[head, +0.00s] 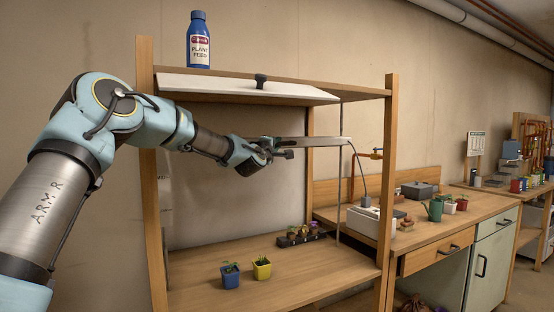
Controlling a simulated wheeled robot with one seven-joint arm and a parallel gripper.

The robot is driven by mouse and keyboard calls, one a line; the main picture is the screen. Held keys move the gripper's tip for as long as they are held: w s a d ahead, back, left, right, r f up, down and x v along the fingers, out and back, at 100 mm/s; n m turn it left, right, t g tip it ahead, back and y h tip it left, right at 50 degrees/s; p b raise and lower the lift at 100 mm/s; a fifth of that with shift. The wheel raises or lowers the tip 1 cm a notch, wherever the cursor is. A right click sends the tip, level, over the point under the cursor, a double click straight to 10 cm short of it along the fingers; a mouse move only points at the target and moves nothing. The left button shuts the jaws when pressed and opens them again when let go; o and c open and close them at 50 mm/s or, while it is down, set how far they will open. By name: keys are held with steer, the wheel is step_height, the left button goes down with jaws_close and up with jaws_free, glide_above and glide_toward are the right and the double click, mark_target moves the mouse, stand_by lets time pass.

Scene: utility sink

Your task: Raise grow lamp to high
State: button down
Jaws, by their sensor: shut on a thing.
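The grow lamp (318,141) is a thin grey bar held level at mid-height inside the wooden shelf rack, below its upper shelf and well above the lower one. A cable runs from its right end down toward a white box. My gripper (273,151) is at the lamp's left end and shut on it; the fingers are small and partly hidden. A small dark piece (288,154) shows just below the bar. A thin upright rod (340,190) stands by the lamp's right end.
A plant feed bottle (198,42) stands on top. Blue (230,277) and yellow (262,269) pots and a seedling tray (302,238) sit below. The white box (370,222) is right.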

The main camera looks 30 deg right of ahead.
steer(key=shift+r, duration=1)
steer(key=c, duration=0.8)
jaws_free()
steer(key=shift+s+a+f+b, duration=0.2)
steer(key=shift+a+f+b, duration=0.15)
steer(key=shift+b, duration=0.25)
steer(key=b+v, duration=0.9)
steer(key=v, duration=0.1)
steer(key=shift+r, duration=0.15)
